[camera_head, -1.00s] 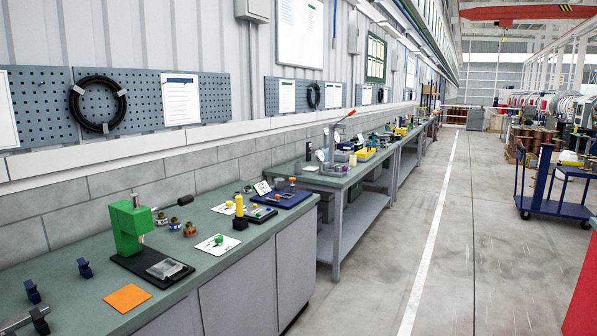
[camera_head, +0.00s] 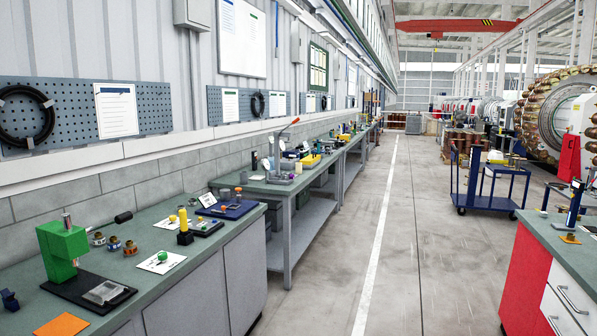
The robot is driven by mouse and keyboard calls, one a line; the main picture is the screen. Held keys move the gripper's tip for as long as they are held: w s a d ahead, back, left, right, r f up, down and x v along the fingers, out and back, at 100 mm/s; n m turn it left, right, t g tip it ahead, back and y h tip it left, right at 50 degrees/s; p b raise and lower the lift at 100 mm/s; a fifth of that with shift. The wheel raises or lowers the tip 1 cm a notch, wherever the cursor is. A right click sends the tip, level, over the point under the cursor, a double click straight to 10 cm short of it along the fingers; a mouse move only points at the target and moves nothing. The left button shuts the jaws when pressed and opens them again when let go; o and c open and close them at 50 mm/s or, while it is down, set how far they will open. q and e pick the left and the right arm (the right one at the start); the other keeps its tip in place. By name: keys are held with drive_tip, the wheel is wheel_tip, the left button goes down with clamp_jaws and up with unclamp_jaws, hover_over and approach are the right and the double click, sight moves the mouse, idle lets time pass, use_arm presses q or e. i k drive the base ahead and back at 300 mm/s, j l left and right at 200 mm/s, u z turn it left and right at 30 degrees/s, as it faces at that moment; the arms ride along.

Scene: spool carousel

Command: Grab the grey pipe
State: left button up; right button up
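I cannot pick out a grey pipe with certainty. A small grey upright cylinder (camera_head: 225,193) stands at the blue tray (camera_head: 232,211) on the near green-topped workbench (camera_head: 196,246). It is too small to tell whether it is a pipe. Neither of my grippers shows in the head view.
The near bench also holds a green press (camera_head: 62,247), a yellow cylinder (camera_head: 183,220) and an orange sheet (camera_head: 62,325). A red and white cabinet (camera_head: 525,282) stands at the right, with a blue cart (camera_head: 487,190) beyond. The aisle floor (camera_head: 330,285) is clear.

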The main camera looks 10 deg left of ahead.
sight(244, 174)
drive_tip(key=z, duration=0.15)
drive_tip(key=i, duration=1.5)
drive_tip(key=i+l+u, duration=0.1)
drive_tip(key=i, duration=1.55)
drive_tip(key=i+u, duration=0.1)
drive_tip(key=i, duration=0.45)
drive_tip(key=i+l+u, duration=0.1)
drive_tip(key=i, duration=0.5)
drive_tip(key=i+l+u, duration=0.15)
drive_tip(key=i, duration=0.4)
